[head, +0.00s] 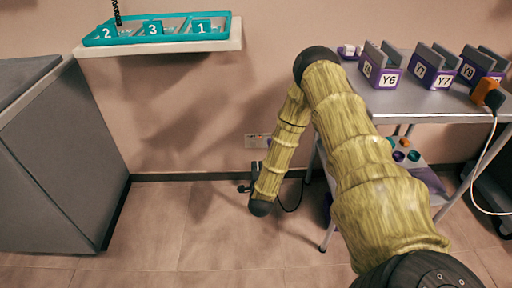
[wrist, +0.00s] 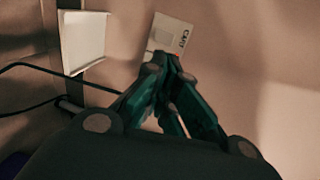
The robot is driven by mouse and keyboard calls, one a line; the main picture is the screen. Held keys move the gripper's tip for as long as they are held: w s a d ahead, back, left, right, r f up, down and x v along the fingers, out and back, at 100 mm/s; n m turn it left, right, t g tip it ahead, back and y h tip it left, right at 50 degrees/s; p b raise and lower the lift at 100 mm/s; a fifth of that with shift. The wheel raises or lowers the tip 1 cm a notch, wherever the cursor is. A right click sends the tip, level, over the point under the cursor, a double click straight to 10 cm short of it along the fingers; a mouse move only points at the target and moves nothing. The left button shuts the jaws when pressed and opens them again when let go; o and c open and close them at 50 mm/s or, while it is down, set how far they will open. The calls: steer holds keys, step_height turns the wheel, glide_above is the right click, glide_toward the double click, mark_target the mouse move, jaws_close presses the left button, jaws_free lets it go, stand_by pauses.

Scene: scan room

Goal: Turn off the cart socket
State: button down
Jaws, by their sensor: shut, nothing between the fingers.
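The cart socket (wrist: 172,35) is a pale plate on the wall with a label that seems to read "CART", at the top of the wrist view. My gripper (wrist: 165,62) is shut and empty, its fingertips in front of the lower edge of the plate. A small red spot shows beside the tips. I cannot tell whether the tips touch the plate, and the switch's position is hidden.
A white panel (wrist: 83,38) and a black cable (wrist: 35,68) are at left in the wrist view. A metal cart (head: 425,105) with purple holders stands at right, a grey cabinet (head: 60,160) at left. A shelf (head: 160,47) holds a teal tray (head: 125,42). Floor at left centre is clear.

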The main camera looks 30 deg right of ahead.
mark_target(256, 142)
stand_by(0.3)
steer(key=b+x, duration=0.1)
steer(key=x, duration=0.3)
steer(key=b+x, duration=0.2)
steer(key=x, duration=0.2)
steer(key=b+x, duration=0.2)
steer(key=x, duration=0.2)
steer(key=shift+w+d+r, duration=0.1)
steer(key=shift+w+r, duration=0.15)
steer(key=shift+w, duration=0.05)
steer(key=shift+w+d+r+b, duration=0.1)
steer(key=shift+w+d+b, duration=0.2)
steer(key=shift+w, duration=0.3)
steer(key=shift+d+r, duration=0.15)
